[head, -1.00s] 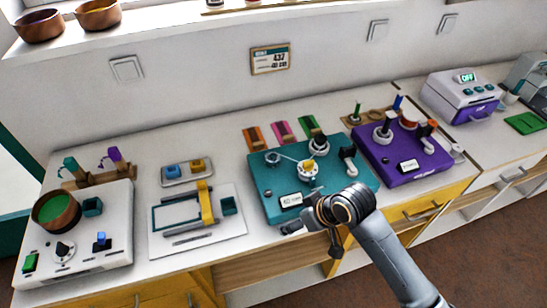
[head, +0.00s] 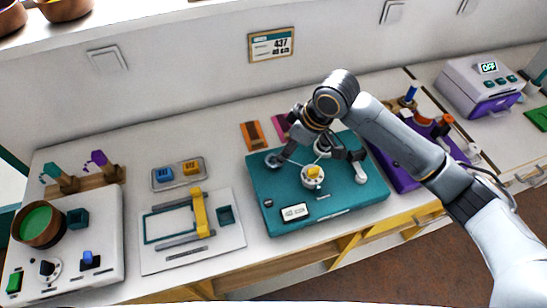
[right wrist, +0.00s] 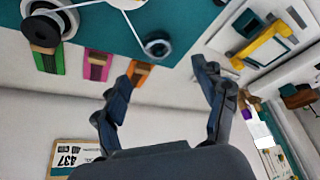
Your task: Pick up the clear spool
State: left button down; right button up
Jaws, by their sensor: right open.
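A small round spool with a see-through-looking rim, which I take as the clear spool (head: 272,159), sits at the back left of the teal board (head: 345,203). A pale thread runs from it towards a white hub with a yellow top (head: 313,175). My right gripper (head: 318,158) is over the back of the board, fingers spread and empty. In the right wrist view the clear spool (right wrist: 157,46) shows just beyond and between the open fingertips (right wrist: 168,65), apart from them. My left gripper is not in view.
Orange (head: 252,135) and pink (head: 281,127) strips lie behind the board. A purple board (head: 398,172) is to the right, partly behind my arm. A white frame board (head: 232,240) is to the left.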

jog(key=x, duration=0.3)
jog(key=p+x, duration=0.1)
jog(key=x, duration=0.2)
jog(key=shift+w+a+f, duration=0.1)
jog(key=shift+w+a, duration=0.05)
jog(key=shift+w, duration=0.1)
jog(key=shift+p+x, duration=0.3)
jog(key=shift+x, duration=0.85)
jog(key=shift+w+a+f, duration=0.1)
jog(key=shift+f, duration=0.15)
jog(key=shift+c, duration=0.4)
jog(key=c, duration=0.7)
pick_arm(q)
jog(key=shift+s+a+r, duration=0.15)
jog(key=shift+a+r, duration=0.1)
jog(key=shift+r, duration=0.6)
pick_arm(e)
jog(key=shift+c, duration=0.6)
